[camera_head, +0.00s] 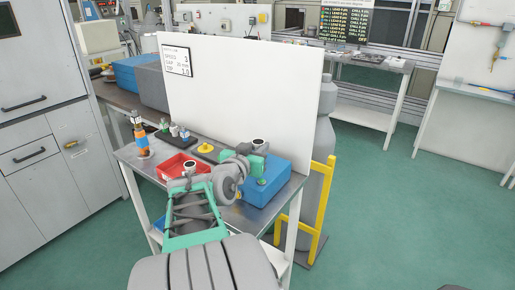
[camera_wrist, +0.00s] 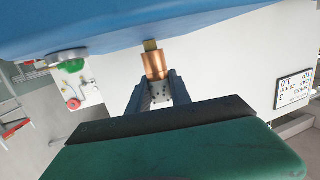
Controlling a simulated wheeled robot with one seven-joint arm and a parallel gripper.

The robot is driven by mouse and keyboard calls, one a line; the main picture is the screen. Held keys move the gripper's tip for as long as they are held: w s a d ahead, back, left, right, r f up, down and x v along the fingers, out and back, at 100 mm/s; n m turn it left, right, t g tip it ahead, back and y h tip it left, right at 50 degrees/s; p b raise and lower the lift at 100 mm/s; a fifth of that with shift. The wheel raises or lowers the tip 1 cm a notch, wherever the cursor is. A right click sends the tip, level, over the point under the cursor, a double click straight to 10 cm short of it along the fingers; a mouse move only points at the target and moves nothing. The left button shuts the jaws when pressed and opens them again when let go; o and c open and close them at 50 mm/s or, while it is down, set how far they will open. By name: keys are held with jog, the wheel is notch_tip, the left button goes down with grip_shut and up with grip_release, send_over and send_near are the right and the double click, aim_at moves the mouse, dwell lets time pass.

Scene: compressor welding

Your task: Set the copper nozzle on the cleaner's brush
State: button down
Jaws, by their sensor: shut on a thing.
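The copper nozzle (camera_wrist: 154,65) shows in the wrist view, between the fingertips of my gripper (camera_wrist: 158,80), which is shut on it. The nozzle's far end meets a small yellowish brush (camera_wrist: 150,45) at the edge of the blue cleaner (camera_wrist: 225,18). They look in line and touching, but I cannot tell how firmly the nozzle sits there. In the head view the cleaner (camera_head: 270,184) is a blue box on the bench's right side. My arm's end is beside and above it there, hiding part of it; the nozzle cannot be made out.
A red tray (camera_head: 176,166), an orange bottle (camera_head: 141,140) and a yellow disc (camera_head: 205,148) are on the metal bench (camera_head: 139,163). A white board (camera_head: 240,85) stands behind, carrying a sign (camera_head: 177,60). A yellow frame (camera_head: 322,205) with a grey cylinder (camera_head: 324,125) is to the right.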

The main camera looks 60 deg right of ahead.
jog(key=shift+f+b, duration=0.6)
jog(key=c, duration=1.1)
grip_release()
jog(key=a, duration=0.4)
jog(key=a+r, duration=0.1)
jog(key=a, duration=0.1)
jog(key=shift+s+a+r+b, duration=0.1)
jog(key=shift+s+a+b, duration=0.05)
jog(key=shift+a+b, duration=0.2)
jog(key=shift+s+a, duration=0.1)
jog(key=shift+a, duration=0.4)
